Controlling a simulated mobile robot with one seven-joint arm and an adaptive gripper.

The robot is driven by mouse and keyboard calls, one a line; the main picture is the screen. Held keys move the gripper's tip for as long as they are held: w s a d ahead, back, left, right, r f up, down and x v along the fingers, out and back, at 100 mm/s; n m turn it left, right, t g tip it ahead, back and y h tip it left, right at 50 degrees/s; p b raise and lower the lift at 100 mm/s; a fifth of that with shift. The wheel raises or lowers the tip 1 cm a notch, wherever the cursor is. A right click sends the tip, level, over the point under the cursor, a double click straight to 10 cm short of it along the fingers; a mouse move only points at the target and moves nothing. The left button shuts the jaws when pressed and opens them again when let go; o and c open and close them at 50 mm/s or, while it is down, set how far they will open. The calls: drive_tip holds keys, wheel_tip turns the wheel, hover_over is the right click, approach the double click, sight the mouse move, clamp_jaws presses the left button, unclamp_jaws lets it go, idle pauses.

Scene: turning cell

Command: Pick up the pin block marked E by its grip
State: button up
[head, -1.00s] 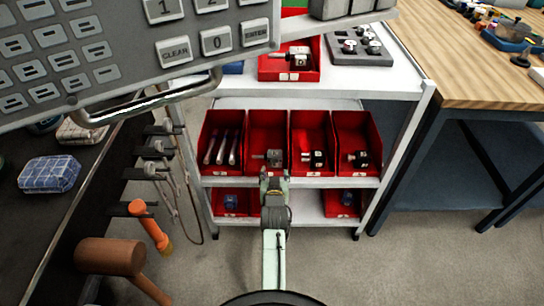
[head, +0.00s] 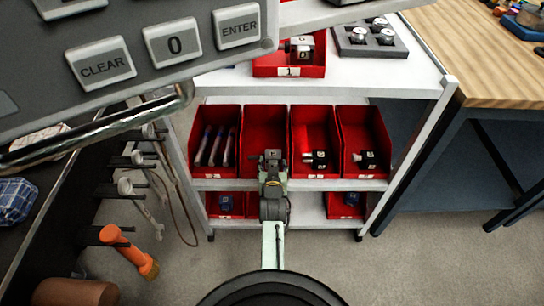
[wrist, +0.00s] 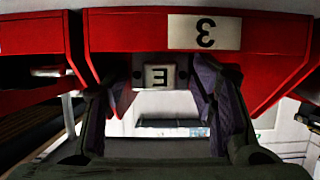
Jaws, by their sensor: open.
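The pin block marked E (wrist: 160,77) shows in the wrist view, its letter upside down. It lies between the two fingers of my gripper (wrist: 153,92), with gaps to both sides. My gripper is open. In the head view my gripper (head: 270,160) is at the second red bin from the left (head: 266,122) on the middle shelf. There it covers most of the block, and I cannot make out its grip.
The bin wall marked 3 (wrist: 120,32) crosses the wrist view. A keypad panel (head: 120,62) looms at upper left. An orange-handled tool (head: 128,247) hangs at left. Floor at lower right is clear.

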drive_tip(key=shift+s+r, duration=0.15)
drive_tip(key=shift+c, duration=0.6)
clamp_jaws()
drive_tip(key=shift+r, duration=0.2)
